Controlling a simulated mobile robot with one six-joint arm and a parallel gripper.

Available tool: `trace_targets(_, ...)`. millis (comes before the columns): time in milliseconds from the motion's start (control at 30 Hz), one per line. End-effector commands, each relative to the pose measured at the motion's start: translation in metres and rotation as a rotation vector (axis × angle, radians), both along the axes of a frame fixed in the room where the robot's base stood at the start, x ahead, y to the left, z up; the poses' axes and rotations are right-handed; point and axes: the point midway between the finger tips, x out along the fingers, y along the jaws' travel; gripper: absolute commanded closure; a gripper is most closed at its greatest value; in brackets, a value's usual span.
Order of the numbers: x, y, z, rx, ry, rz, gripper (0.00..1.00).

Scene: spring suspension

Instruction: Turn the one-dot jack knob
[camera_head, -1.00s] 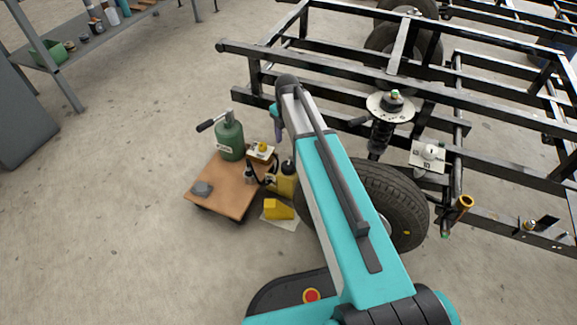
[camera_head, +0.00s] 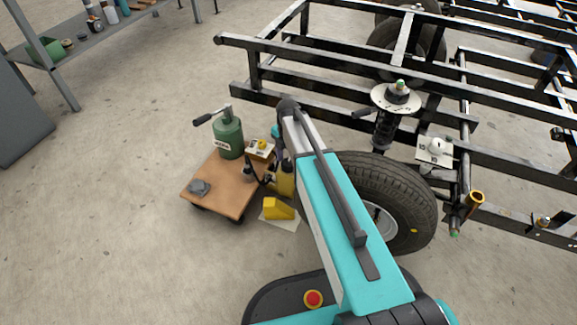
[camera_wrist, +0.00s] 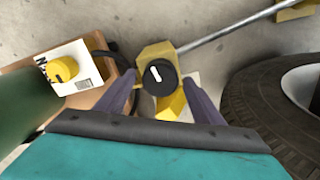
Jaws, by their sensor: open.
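In the wrist view a round black knob (camera_wrist: 158,77) with a white pointer line sits on a yellow jack block (camera_wrist: 155,52). The line is close to upright, tilted a little left. My gripper (camera_wrist: 159,84) is open, one dark finger on each side of the knob. Whether the fingers touch it I cannot tell. No dot marking is readable.
A yellow knob (camera_wrist: 62,69) on a white box lies left of my gripper. A green cylinder (camera_head: 229,138) stands on the wooden cart (camera_head: 225,190). The tire (camera_head: 400,200) is close on the right. A white-knobbed plate (camera_head: 435,150) is on the frame.

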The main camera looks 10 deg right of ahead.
Motion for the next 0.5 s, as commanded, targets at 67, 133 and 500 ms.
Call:
trace_targets(67, 0.0001, -0.0003, -0.007, 0.0, 0.0, 0.0, 0.38)
trace_targets(133, 0.0001, -0.0004, -0.0093, 0.0, 0.0, 0.0, 0.38)
trace_targets(500, 0.0001, -0.0008, -0.0105, 0.0, 0.0, -0.001, 0.4)
